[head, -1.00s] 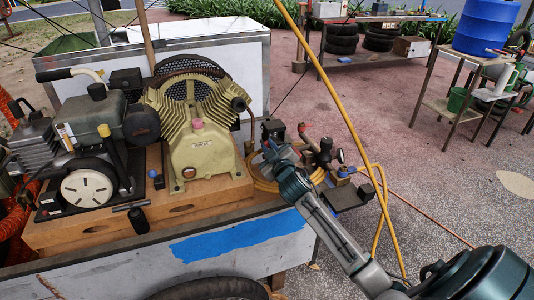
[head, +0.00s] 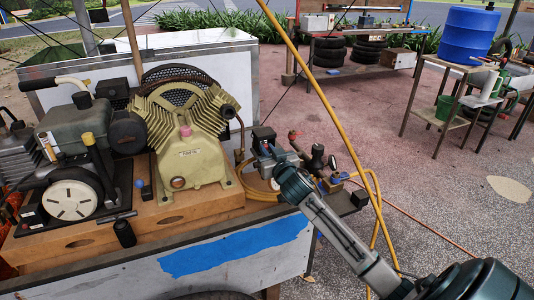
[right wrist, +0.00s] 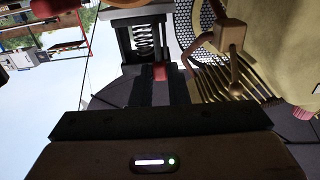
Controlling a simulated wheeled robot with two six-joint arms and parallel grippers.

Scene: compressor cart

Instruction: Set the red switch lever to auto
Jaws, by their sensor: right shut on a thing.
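The red switch lever (right wrist: 160,72) shows as a small red piece in the right wrist view, between the dark fingertips of my right gripper (right wrist: 159,84). The fingers are shut on it. Just beyond it is a dark switch housing with a coil spring (right wrist: 146,38). In the head view the dark switch box (head: 264,134) stands right of the pump, and my right gripper (head: 276,158) is against its near side. The lever is hidden there by my gripper, and no auto marking is readable. My left gripper is not in view.
The beige compressor pump (head: 190,155) and the engine (head: 70,130) stand left on the wooden base. A gauge and valve fittings (head: 317,158) are close right of my gripper. A yellow hose (head: 315,85) rises past them. Open paving lies to the right.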

